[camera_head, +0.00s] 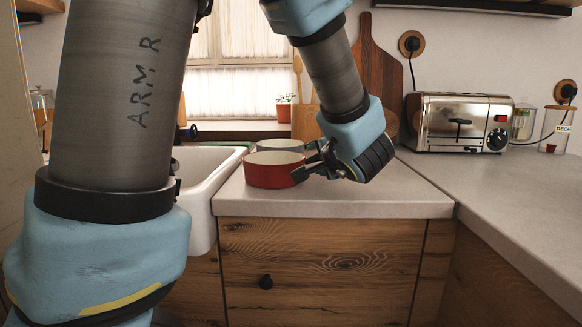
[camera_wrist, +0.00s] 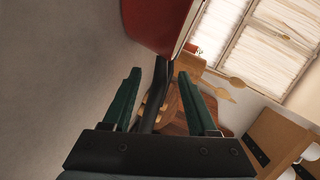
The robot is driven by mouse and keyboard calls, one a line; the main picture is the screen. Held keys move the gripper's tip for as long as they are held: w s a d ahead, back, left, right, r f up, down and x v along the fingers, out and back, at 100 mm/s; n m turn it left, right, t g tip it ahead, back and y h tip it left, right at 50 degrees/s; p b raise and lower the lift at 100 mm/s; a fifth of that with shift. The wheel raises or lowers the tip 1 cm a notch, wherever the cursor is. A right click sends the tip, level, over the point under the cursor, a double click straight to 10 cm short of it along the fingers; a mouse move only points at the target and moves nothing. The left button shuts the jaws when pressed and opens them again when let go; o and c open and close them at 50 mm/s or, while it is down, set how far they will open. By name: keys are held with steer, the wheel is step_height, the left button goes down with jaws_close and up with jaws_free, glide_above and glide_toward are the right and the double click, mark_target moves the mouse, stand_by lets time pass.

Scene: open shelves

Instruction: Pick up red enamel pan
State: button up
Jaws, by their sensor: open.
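The red enamel pan (camera_head: 272,175) stands on the light counter beside the sink, with its pale inside showing. In the wrist view the red pan (camera_wrist: 155,22) is at the top edge, and its dark handle (camera_wrist: 163,75) runs down between my fingers. My gripper (camera_head: 312,163) is at the pan's right side, low over the counter. In the wrist view my gripper (camera_wrist: 159,75) is open, with one finger on each side of the handle and a visible gap to each. In the head view the gripper hides most of the handle.
A second, greyish pan (camera_head: 280,146) stands just behind the red one. The white sink (camera_head: 203,180) is to the left. A toaster (camera_head: 462,122) stands at the back right, and wooden boards (camera_head: 377,70) lean on the wall. The counter (camera_head: 390,195) in front and to the right is clear.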

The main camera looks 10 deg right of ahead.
steer(key=shift+x, duration=1.3)
jaws_close()
stand_by(0.4)
